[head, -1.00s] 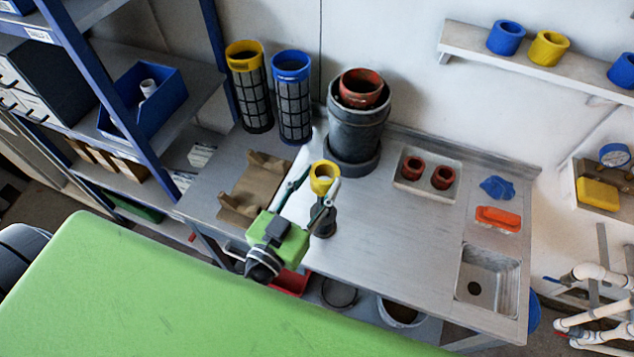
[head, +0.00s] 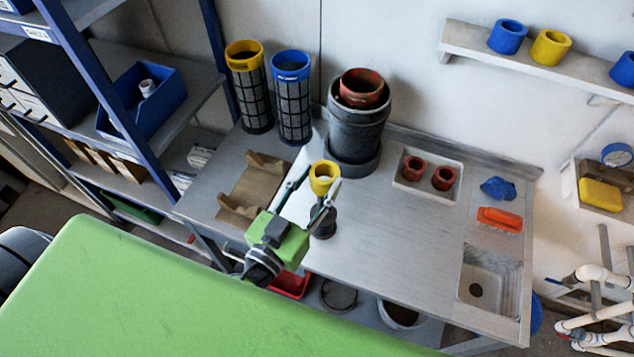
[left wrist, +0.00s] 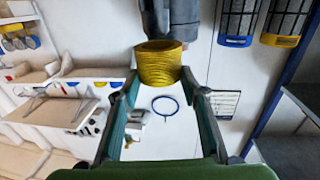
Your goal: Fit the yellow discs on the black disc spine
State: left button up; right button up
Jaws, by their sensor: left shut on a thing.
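A yellow disc stack (head: 323,172) with an open round top is between the fingertips of my left gripper (head: 318,192), above the steel bench. In the left wrist view the yellow stack (left wrist: 160,65) looks ribbed and sits between the two fingertips. The black disc spine (head: 322,224) stands directly below the yellow stack in the head view, partly hidden by a finger. I cannot tell whether the stack touches the spine or is apart from it. My left gripper is shut on the yellow stack. My right gripper is not in view.
A dark bucket with a red ring (head: 357,125) stands behind. Yellow-topped (head: 251,92) and blue-topped (head: 292,100) mesh cylinders stand left of it. A brown cradle (head: 252,190) lies left of the gripper. A tray (head: 422,192) holds two red rings. The bench's front middle is clear.

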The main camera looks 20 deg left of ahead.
pick_arm(q)
jog(key=shift+b, duration=0.45)
dwell(0.8)
jog(key=shift+f+b, duration=2.15)
jog(key=shift+b, duration=0.55)
jog(key=shift+f+b, duration=4.1)
jog(key=shift+b, duration=0.75)
jog(key=shift+f, duration=0.15)
jog(key=o, duration=1.2)
